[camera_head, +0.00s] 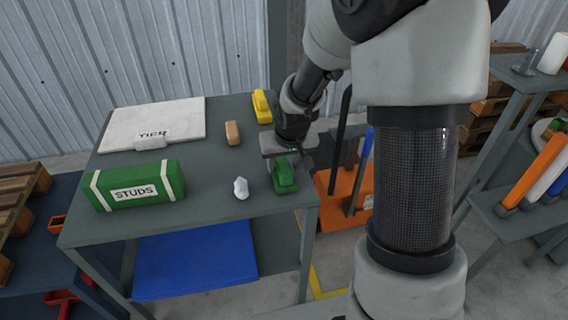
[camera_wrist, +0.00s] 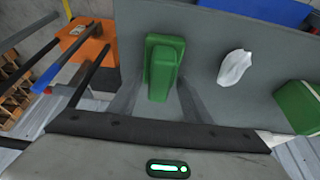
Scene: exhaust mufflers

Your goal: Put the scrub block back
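A green block with a raised, handle-like top (camera_head: 285,176) lies near the right front edge of the grey table; I cannot tell for certain that it is the scrub block. In the wrist view the green block (camera_wrist: 162,68) lies ahead, between my two grey fingers. My gripper (camera_head: 288,157) points down just over it, with its fingers spread apart. Contact with the block cannot be made out. A similar yellow block (camera_head: 262,106) and a tan block (camera_head: 233,133) lie farther back.
A green box marked STUDS (camera_head: 135,187), a white crumpled lump (camera_head: 241,188) and a pale board (camera_head: 150,117) with a label are on the table (camera_head: 205,208). An orange rack with upright bars (camera_head: 342,205) stands close on the right. The table's middle is mostly clear.

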